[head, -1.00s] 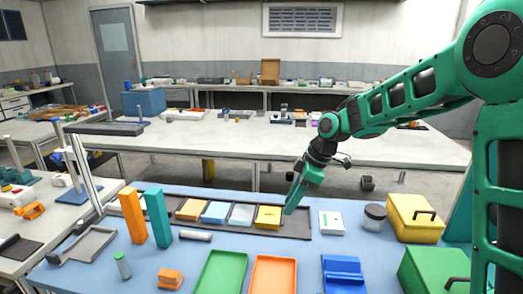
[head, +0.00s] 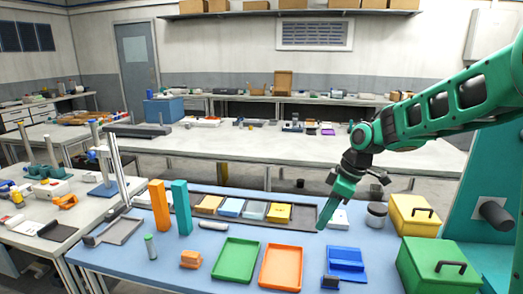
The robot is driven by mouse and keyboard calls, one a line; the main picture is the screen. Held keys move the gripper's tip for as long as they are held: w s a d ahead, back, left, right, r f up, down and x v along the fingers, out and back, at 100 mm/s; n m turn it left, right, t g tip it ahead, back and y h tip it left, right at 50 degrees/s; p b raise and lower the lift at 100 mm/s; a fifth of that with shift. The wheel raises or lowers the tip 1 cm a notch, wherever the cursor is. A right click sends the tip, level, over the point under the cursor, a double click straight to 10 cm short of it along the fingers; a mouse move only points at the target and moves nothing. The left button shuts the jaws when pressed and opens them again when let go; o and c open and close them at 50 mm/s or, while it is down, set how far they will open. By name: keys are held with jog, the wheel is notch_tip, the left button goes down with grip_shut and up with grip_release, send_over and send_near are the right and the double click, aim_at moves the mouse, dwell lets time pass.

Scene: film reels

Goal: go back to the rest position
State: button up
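My gripper (head: 325,222) hangs tilted over the right end of the dark tray (head: 304,222) on the blue table. One green finger side shows; the gap between the fingertips does not, and I see nothing held. Its tip is right of the yellow box (head: 278,213) and partly in front of the white box (head: 338,223). An orange box (head: 208,205), a blue box (head: 230,207) and a pale box (head: 253,211) lie in the same tray.
An orange block (head: 157,206) and a teal block (head: 181,207) stand upright at left. A green tray (head: 237,260), orange tray (head: 281,267) and blue holder (head: 346,262) lie in front. A jar (head: 376,215), yellow case (head: 413,217) and green case (head: 440,267) stand at right.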

jog(key=s+d+r+m+h, duration=0.25)
jog(key=s+d+m, duration=0.65)
jog(key=s+d, duration=0.6)
jog(key=s+d+f+m, duration=0.1)
jog(key=s+d+m, duration=0.1)
jog(key=s, duration=0.4)
jog(key=s+d+m, duration=0.3)
jog(key=s+m, duration=0.2)
jog(key=s, duration=0.1)
jog(key=s+d+f+m+g, duration=0.1)
jog(key=s+d+m, duration=0.2)
jog(key=s, duration=0.3)
jog(key=shift+s+f+m+h, duration=0.25)
jog(key=shift+f+m+h, duration=0.05)
jog(key=shift+h, duration=0.15)
